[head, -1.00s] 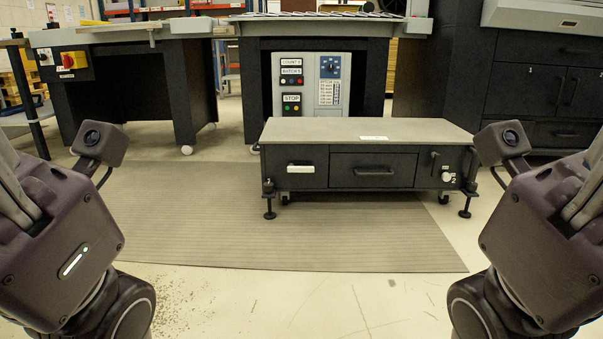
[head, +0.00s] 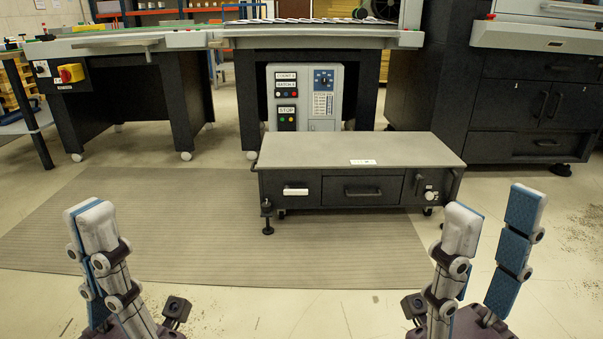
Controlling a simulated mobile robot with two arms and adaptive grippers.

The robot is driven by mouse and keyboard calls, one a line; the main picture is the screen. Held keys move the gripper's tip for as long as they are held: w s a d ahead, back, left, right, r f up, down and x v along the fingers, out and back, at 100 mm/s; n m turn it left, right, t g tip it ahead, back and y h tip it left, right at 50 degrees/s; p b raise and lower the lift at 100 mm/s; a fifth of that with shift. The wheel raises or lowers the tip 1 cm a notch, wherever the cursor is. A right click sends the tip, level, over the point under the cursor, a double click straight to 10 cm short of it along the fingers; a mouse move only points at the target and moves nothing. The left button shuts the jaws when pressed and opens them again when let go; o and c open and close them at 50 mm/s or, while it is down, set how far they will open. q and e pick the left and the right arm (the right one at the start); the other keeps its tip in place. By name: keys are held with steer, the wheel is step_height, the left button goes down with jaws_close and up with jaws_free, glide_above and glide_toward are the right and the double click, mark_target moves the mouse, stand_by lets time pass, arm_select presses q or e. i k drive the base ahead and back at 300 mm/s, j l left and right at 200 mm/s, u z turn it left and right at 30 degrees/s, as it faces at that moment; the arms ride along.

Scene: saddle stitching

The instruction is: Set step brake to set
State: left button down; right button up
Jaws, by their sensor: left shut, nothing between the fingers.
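The step (head: 360,150) is a low dark cabinet with a grey top, standing ahead of me on the floor. Its front has a white handle (head: 296,191) at left, a drawer (head: 362,191) in the middle, and a small dark lever (head: 418,184) beside a white round knob (head: 430,195) at right. I cannot read which of these is marked as the brake. My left gripper (head: 88,213) points up at the lower left, shut and empty, well apart from the step. My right gripper (head: 496,213) is at the lower right, its fingers spread and empty, nearer the step's right end but apart from it.
A ribbed mat (head: 200,225) lies under and before the step. Behind stands a long machine table (head: 200,40) with a grey control box (head: 323,77). A dark drawer cabinet (head: 535,110) stands at right. The floor between my grippers is clear.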

mark_target(286, 191)
steer(key=i+l, duration=0.3)
steer(key=i, duration=0.2)
steer(key=i+l, duration=0.35)
steer(key=i, duration=0.2)
steer(key=i+l, duration=0.3)
steer(key=i, duration=0.2)
steer(key=i+l, duration=0.3)
steer(key=i, duration=0.2)
steer(key=u, duration=0.05)
